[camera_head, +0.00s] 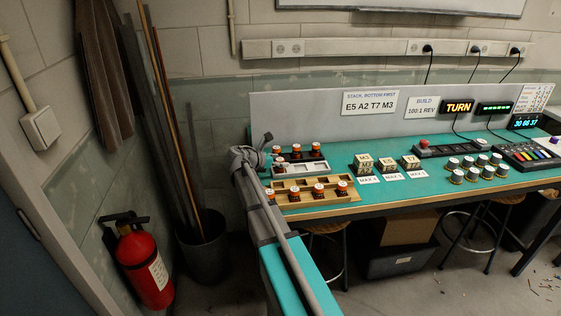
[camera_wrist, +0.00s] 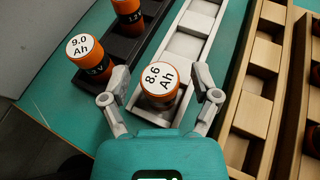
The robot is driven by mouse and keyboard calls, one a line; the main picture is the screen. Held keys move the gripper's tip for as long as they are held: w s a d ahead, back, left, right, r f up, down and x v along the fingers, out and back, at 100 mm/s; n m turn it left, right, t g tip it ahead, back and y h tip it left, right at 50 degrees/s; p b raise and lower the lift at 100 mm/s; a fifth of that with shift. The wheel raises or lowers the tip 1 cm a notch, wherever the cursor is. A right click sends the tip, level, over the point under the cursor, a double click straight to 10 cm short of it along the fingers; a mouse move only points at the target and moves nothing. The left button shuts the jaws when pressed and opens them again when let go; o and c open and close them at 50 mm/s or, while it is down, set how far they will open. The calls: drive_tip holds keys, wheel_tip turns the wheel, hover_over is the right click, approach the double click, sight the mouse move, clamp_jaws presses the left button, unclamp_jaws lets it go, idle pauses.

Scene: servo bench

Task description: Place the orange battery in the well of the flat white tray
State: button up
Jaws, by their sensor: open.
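The flat white tray (camera_wrist: 199,22) runs away from me in the middle of the wrist view, with empty wells beyond its near end. An orange battery (camera_wrist: 161,82) with a white top marked 8.6 Ah stands upright at the tray's near end; I cannot tell how deep it sits. My gripper (camera_wrist: 160,78) is open, one finger on each side of this battery, with small gaps visible. In the head view the white tray (camera_head: 308,168) lies between a black and a wooden tray, and the battery (camera_head: 279,161) shows at its left end.
The black tray (camera_wrist: 118,47) at left holds several orange batteries, one marked 9.0 Ah (camera_wrist: 88,55), close to my left finger. The wooden tray (camera_wrist: 248,92) lies at right, also holding several batteries. Labelled blocks (camera_head: 388,164) stand further right on the green bench.

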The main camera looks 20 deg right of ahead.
drive_tip(key=shift+r, duration=0.15)
drive_tip(key=p+v, duration=0.4)
drive_tip(key=v, duration=0.8)
drive_tip(key=shift+p, duration=0.35)
